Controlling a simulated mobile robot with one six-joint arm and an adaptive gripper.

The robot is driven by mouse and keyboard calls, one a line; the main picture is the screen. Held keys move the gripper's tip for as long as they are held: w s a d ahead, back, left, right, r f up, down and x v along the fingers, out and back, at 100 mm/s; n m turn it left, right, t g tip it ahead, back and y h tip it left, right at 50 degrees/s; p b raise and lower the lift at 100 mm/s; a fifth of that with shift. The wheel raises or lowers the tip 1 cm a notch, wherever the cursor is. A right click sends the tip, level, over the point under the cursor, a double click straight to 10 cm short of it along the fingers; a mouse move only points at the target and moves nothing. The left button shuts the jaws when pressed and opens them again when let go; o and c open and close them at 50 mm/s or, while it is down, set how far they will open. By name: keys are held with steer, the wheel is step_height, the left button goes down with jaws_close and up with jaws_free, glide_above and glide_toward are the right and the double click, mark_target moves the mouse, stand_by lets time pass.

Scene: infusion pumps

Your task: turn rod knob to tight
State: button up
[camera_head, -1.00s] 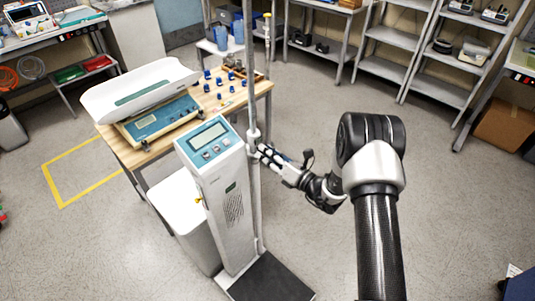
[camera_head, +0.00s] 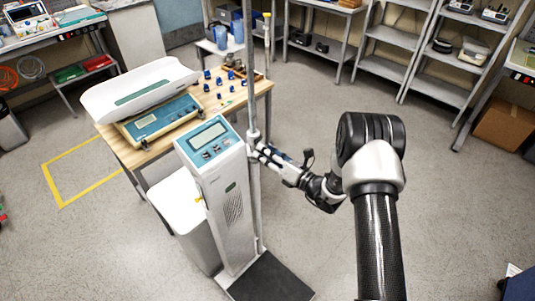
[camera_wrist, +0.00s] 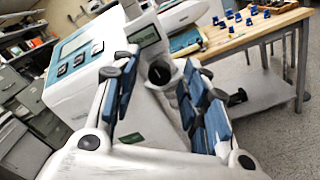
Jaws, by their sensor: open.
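The rod knob (camera_wrist: 160,73) is a short dark cylinder in the wrist view. It sits on a clamp on the upright metal rod (camera_head: 254,200) beside the white and teal scale column. My gripper (camera_head: 259,150) is at the rod from the right, level with the scale's display. In the wrist view my gripper (camera_wrist: 158,78) is open, with one blue-padded finger on each side of the knob. I cannot tell whether the pads touch it. In the head view the fingers hide the knob.
The scale column (camera_head: 222,190) stands just left of the rod, with a dark platform (camera_head: 270,280) below. A wooden table (camera_head: 130,155) behind holds a baby scale (camera_head: 140,90) and several small blue parts.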

steer(key=v, duration=1.2)
steer(key=shift+r, duration=0.1)
